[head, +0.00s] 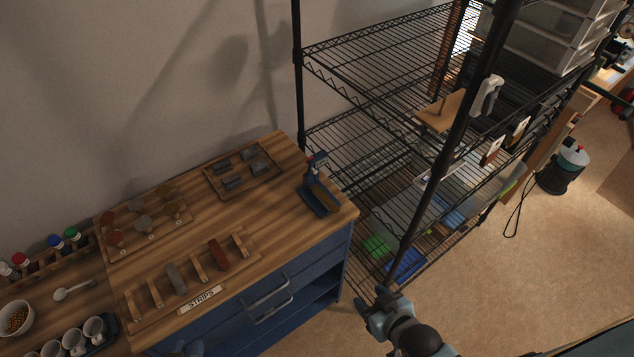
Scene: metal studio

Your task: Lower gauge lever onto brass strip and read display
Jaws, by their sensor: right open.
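The gauge (310,182) stands at the right end of the wooden bench top. It is a small dark blue stand with a red detail near its top. A brownish, brass-coloured piece (325,197) lies along its base, probably the brass strip. The lever's position and the display cannot be made out at this size. My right gripper (378,302) is open and empty, in front of the shelf and apart from the gauge. A bluish part at the bottom edge, in front of the bench, seems to be my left gripper (185,348); its fingers are not clear.
A STRIPS rack (225,283) holds a grey and a red strip between wooden dividers. Trays of discs (178,227) and dark cylinders (266,181) lie behind. Bottles, a bowl (14,319), a spoon and cups stand left. A black wire shelf (345,62) rises right of the bench.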

